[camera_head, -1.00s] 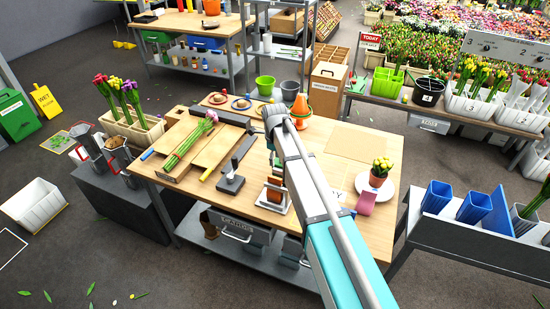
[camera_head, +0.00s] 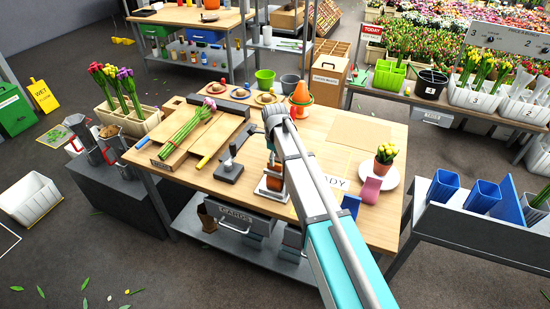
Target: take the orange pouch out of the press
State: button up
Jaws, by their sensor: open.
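A small press (camera_head: 267,195) with a pale base stands near the front middle of the wooden table. An orange-brown piece, which looks like the orange pouch (camera_head: 272,183), is upright in it. My gripper (camera_head: 275,162) points down just above the press, partly hidden behind my own arm. It is open. It looks small and dark here, and I cannot tell whether its fingers are around the pouch or only above it.
Left of the press stand a black-handled tool (camera_head: 230,167) and a board with a tulip bunch (camera_head: 187,127). To the right are a pink card holder (camera_head: 371,190), a blue one (camera_head: 350,205) and potted yellow tulips (camera_head: 385,158). An orange cone (camera_head: 301,95) stands behind.

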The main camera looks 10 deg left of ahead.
jog(key=shift+f+b, duration=1.6)
jog(key=shift+f, duration=0.35)
grip_shut()
jog(key=shift+r, duration=0.25)
